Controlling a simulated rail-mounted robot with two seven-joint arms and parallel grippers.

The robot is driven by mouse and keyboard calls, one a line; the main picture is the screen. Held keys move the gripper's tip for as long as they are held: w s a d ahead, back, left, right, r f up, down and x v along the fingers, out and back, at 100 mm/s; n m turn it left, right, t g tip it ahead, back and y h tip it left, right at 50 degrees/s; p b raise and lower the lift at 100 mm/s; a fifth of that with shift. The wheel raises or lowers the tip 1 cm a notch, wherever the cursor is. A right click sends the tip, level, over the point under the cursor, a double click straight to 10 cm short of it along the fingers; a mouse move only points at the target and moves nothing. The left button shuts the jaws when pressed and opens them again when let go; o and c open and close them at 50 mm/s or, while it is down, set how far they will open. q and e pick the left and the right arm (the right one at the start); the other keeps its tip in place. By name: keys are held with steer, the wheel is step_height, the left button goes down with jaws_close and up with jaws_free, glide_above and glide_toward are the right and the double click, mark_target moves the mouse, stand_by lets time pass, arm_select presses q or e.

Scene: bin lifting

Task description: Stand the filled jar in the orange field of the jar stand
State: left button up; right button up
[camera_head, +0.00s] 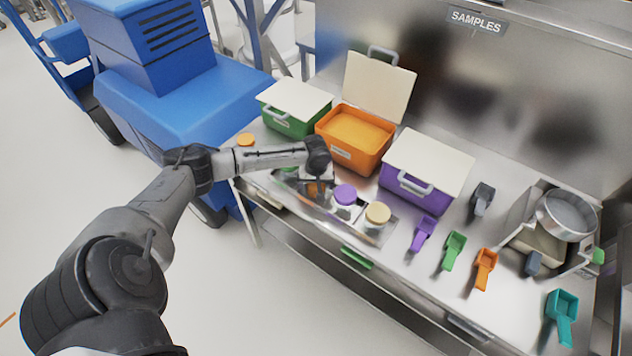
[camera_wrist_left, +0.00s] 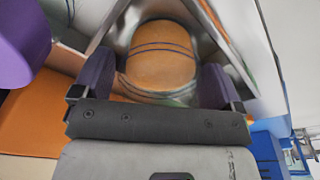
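My left gripper (camera_head: 317,176) is over the left part of the metal jar stand (camera_head: 372,233). In the left wrist view my gripper (camera_wrist_left: 157,88) has its fingers against both sides of a round orange-topped jar (camera_wrist_left: 160,55). In the head view the jar's orange part (camera_head: 315,189) shows just below the gripper, mostly hidden. I cannot tell whether it bears on the stand. A purple-lidded jar (camera_head: 345,195) and a cream-lidded jar (camera_head: 378,213) stand to its right. The orange field is not clearly seen. My right gripper is out of view.
Behind the stand are a green bin (camera_head: 292,121), an open orange bin (camera_head: 352,153) and a purple bin (camera_head: 410,192). An orange lid or jar (camera_head: 246,140) is at the left. Several scoops, including a purple one (camera_head: 423,235), and a metal pot (camera_head: 567,215) are at the right.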

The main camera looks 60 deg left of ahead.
arm_select(q)
steer(key=shift+o, duration=0.7)
steer(key=shift+s, duration=0.1)
